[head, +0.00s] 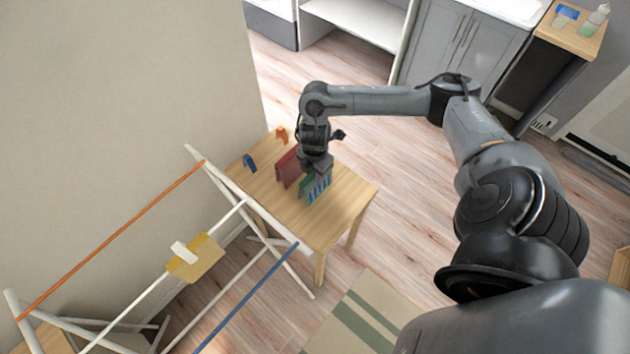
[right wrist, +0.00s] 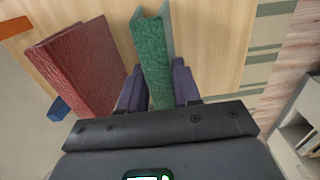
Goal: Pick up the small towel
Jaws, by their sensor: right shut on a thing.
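The right wrist view does not show whether the towel touches the tabletop. A dark red folded piece (right wrist: 85,65) stands close beside it, to the left; it also shows in the head view (head: 288,167). My left gripper is not in view.
Small blue (head: 249,162) and orange (head: 281,135) pieces lie on the wooden table (head: 345,195). A drying rack (head: 225,185) with a yellow cloth (head: 195,258) stands in front left. The table's right part is bare.

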